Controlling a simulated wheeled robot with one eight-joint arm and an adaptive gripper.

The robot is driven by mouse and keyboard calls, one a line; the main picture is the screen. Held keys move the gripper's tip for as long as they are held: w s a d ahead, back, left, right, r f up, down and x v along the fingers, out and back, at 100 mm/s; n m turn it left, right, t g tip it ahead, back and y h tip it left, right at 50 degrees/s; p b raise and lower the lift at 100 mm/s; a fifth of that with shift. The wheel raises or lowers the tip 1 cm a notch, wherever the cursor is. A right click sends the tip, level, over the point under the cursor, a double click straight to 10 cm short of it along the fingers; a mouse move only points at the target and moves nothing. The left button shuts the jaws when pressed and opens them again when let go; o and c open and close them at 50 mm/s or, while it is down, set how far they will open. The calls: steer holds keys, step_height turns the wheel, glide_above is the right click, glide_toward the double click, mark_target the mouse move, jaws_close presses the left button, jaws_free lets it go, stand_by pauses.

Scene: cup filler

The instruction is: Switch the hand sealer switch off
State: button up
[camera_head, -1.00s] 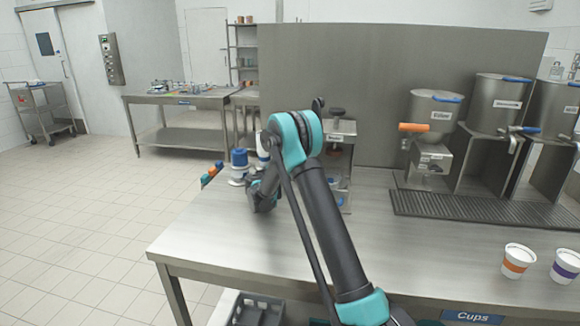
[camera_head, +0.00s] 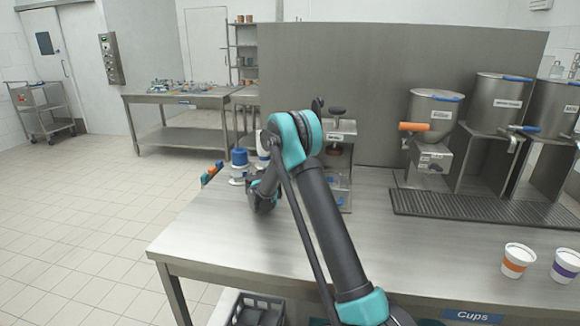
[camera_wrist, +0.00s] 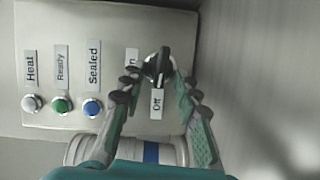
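The hand sealer switch (camera_wrist: 160,66) is a dark knob on a round silver base, on a pale panel (camera_wrist: 80,30) in the wrist view. The "Off" label (camera_wrist: 157,103) lies just below the knob; the "On" label (camera_wrist: 132,57) is partly covered. The knob's bar runs nearly up and down in the picture, its lower end near "Off". My gripper (camera_wrist: 160,84) is open, its fingers either side of the knob's lower part; I cannot tell whether they touch it. In the head view my arm hides the switch and fingertips.
White, green and blue lamps, with the blue one (camera_wrist: 92,107) nearest the switch, sit left on the panel. A white cylinder with a blue band (camera_wrist: 151,151) lies below the fingers. In the head view, dispensers (camera_head: 430,112) and two cups (camera_head: 517,260) stand on the right of the table.

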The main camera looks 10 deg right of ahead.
steer(key=v, duration=1.2)
